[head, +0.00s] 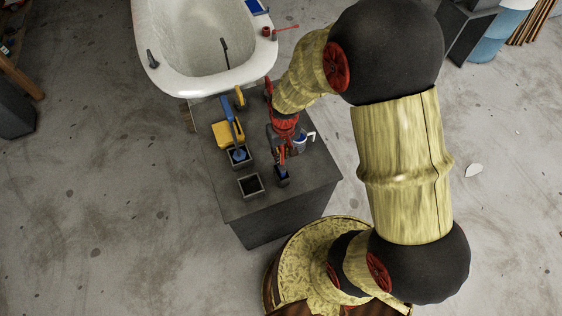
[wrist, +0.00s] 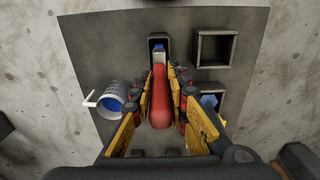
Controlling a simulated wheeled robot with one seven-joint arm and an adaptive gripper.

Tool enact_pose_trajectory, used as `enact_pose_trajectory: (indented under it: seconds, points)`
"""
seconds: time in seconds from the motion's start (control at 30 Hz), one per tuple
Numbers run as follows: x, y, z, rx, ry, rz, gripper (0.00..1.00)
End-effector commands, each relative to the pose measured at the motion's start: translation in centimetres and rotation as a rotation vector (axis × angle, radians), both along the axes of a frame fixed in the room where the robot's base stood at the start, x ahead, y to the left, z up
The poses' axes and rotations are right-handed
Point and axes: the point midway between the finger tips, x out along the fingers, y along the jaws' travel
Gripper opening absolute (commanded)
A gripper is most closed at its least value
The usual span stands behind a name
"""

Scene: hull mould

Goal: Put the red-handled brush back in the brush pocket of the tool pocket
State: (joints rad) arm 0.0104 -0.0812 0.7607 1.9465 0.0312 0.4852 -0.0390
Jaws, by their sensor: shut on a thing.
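My gripper (wrist: 160,95) is shut on the red handle (wrist: 160,108) of the brush, between its yellow fingers. The brush's pale and blue head end points away from me at a narrow dark pocket (wrist: 150,37). It overlaps that pocket's opening; how deep it sits inside I cannot tell. In the head view my gripper (head: 284,148) is above the grey bench, and the narrow pocket (head: 282,182) is just below it, with blue showing at its mouth. The gripper partly hides the brush there.
On the grey bench (head: 305,190) are an empty square box (head: 250,186), a box with something blue inside (head: 239,158), and a yellow block (head: 227,135) with a blue-handled tool. A white-handled cup with blue inside (wrist: 113,93) stands beside my gripper. A white hull mould (head: 190,75) is behind.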

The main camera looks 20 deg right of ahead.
Motion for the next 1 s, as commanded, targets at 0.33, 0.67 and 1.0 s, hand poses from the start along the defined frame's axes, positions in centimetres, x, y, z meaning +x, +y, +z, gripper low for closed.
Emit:
enact_pose_trajectory:
  seconds: [0.33,0.67,1.0]
  points:
    - [0.0,0.0,-3.5,0.000,0.000,0.000,0.00]
    - [0.1,0.0,-4.4,0.000,-0.002,0.000,0.00]
    - [0.1,0.0,-4.6,0.000,-0.002,0.000,0.27]
